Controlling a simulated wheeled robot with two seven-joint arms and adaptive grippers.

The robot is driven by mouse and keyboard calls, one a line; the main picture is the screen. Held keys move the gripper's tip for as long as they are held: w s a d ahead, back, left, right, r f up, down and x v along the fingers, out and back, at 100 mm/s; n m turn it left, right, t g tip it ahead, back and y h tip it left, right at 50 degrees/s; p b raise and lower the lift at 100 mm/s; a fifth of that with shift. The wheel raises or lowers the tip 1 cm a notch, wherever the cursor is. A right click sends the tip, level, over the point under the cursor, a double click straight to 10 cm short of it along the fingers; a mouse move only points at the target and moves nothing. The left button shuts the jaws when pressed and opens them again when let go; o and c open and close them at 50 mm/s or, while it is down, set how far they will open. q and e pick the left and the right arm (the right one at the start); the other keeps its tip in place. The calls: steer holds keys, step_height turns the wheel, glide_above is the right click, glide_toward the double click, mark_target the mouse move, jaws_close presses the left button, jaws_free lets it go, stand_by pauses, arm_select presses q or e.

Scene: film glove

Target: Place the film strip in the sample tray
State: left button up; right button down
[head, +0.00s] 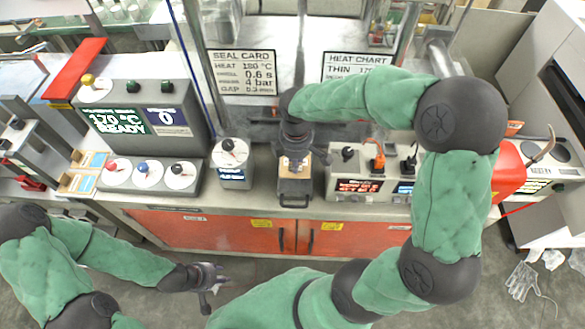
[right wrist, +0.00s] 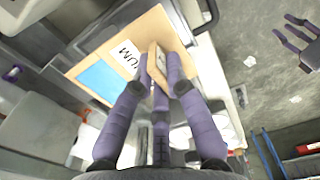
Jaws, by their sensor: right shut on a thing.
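My right gripper (head: 296,160) is over a small grey box with a front handle (head: 295,188) at the middle of the bench. In the right wrist view its purple fingers (right wrist: 160,75) are shut on a small tan piece with a pale label (right wrist: 157,58), which looks like the film strip. Below it lies a tan panel (right wrist: 92,68) with a blue patch and black lettering, which seems to be the sample tray. Whether the piece touches the panel I cannot tell. My left gripper (head: 208,290) hangs empty in front of the bench, its fingers apart.
A control box (head: 145,115) reading 170 °C stands left, with a small dial unit (head: 232,165) nearer. A unit with levers (head: 370,175) stands close on the right. Clear panels and sign cards (head: 242,72) rise behind. The floor before the red cabinet (head: 210,228) is open.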

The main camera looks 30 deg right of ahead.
mark_target(295, 182)
steer(key=shift+f, duration=0.8)
steer(key=shift+w+f, duration=0.1)
steer(key=shift+f, duration=0.45)
steer(key=shift+f+b, duration=0.65)
steer(key=shift+f, duration=1.65)
steer(key=shift+f, duration=0.15)
steer(key=c, duration=1.3)
jaws_free()
steer(key=shift+o, duration=0.2)
